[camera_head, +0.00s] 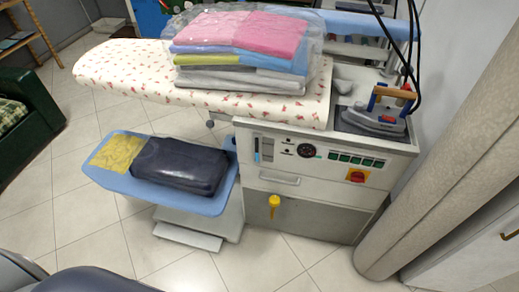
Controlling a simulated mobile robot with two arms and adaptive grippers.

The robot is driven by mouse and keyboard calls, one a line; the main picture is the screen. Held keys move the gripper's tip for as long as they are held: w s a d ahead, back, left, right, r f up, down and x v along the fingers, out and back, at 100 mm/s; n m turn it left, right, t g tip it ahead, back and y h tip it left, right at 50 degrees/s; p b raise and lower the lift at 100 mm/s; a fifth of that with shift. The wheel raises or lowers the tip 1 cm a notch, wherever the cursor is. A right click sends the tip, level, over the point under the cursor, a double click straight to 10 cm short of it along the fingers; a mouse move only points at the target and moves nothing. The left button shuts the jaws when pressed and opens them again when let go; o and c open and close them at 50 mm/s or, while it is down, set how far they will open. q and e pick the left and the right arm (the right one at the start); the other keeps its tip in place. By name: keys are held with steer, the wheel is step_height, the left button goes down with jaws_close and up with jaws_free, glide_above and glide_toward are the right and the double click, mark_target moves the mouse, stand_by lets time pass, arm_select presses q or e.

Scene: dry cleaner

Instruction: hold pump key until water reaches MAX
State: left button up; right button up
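The control panel (330,176) of a grey ironing station faces me. At its left end is a narrow upright gauge window (257,150) with blue in it; any MIN or MAX marks are too small to read. A row of green-lit keys (356,160) sits on the right of the panel; their labels are not legible, so I cannot tell which one is the pump key. A round dial (306,151) lies between, and a red knob on a yellow plate (357,176) is below the keys. Neither gripper shows.
Bagged folded laundry (242,45) lies on the floral ironing board (130,68). An iron (376,119) rests at the top right. A blue shelf (130,187) holds a dark bundle (180,166) and yellow cloth (115,154). A yellow valve (274,204) projects below. Tiled floor (290,262) in front is clear.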

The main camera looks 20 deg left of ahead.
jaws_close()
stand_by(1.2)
